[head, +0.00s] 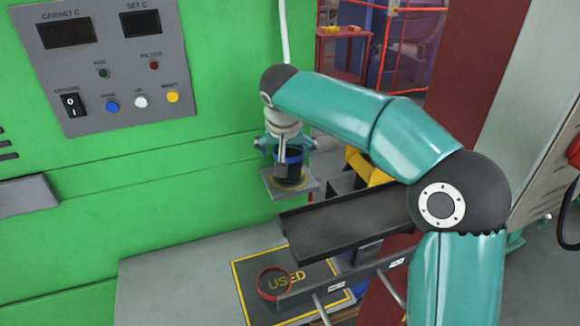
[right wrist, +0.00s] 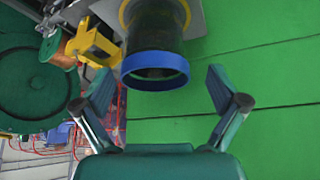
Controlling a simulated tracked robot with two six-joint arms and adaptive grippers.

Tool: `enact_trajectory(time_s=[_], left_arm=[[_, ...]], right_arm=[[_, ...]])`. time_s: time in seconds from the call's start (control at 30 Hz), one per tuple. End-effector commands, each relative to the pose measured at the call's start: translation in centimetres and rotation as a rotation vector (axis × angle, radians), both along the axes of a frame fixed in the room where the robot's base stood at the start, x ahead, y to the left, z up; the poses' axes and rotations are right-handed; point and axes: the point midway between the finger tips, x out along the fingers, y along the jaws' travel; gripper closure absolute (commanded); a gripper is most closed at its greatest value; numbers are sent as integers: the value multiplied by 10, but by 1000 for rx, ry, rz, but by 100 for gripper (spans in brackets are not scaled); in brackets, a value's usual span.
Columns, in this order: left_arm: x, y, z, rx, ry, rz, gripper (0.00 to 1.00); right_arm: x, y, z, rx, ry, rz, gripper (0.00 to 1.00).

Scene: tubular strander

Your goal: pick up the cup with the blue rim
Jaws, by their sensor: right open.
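The cup with the blue rim (head: 290,175) is dark and stands on a small grey plate (head: 308,187) with a yellow ring mark, beside the green cabinet. My right gripper (head: 284,152) is right above it and hides part of the cup. In the right wrist view the cup (right wrist: 153,40) shows its blue rim (right wrist: 155,69) towards the camera. The fingers of my right gripper (right wrist: 160,82) are spread wide, one on each side of the rim, with a gap to it on both sides. My left gripper is not in view.
A dark tray (head: 345,222) lies just right of the plate, under my right arm. Below is a mat marked USED (head: 310,288) with a red ring (head: 273,283) on it. A yellow part (right wrist: 92,45) sits close to the cup. The green cabinet (head: 150,180) bounds the left.

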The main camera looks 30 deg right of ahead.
Motion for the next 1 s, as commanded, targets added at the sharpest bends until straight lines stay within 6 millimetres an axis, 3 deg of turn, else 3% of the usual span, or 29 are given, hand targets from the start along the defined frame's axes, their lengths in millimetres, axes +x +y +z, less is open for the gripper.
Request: enact_trajectory(time_s=[0.3, 0.6, 1.0], left_arm=[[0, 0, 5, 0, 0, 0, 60], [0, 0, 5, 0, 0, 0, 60], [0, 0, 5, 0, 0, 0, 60]], right_arm=[[10, -13, -38, 1, 3, 0, 4], [12, -15, -43, 1, 1, 0, 4], [12, -15, -43, 1, 1, -1, 69]])
